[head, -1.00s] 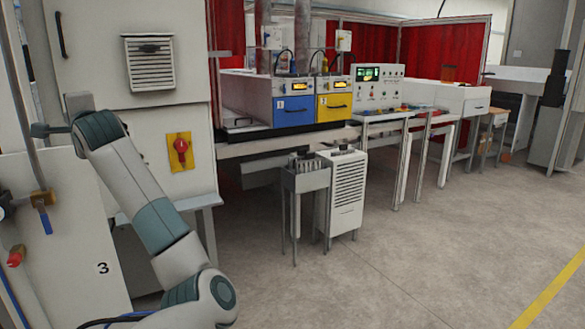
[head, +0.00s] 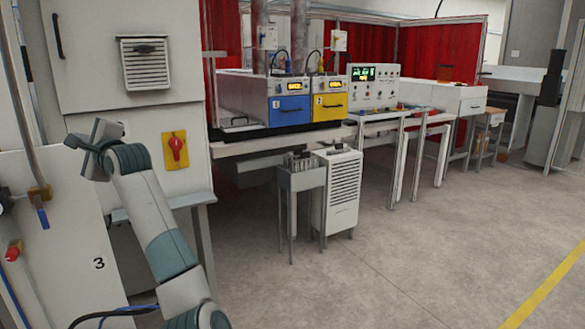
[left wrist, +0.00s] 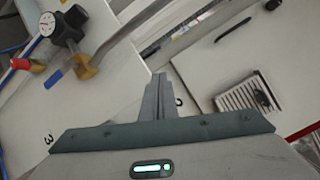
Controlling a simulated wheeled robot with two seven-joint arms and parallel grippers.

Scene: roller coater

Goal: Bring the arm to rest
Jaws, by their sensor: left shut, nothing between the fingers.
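My left arm comes up from the bottom left in the head view and stands in front of the white cabinet. My left gripper (head: 74,142) is at its upper end, pointing left, beside the cabinet front and apart from the red switch. In the left wrist view the gripper fingers (left wrist: 154,96) are together with nothing between them. My right gripper is in neither view.
A red rotary switch on a yellow plate (head: 175,150) and a vent (head: 145,63) are on the cabinet. A pipe with a brass valve (head: 39,193) stands at left. The floor at right is clear.

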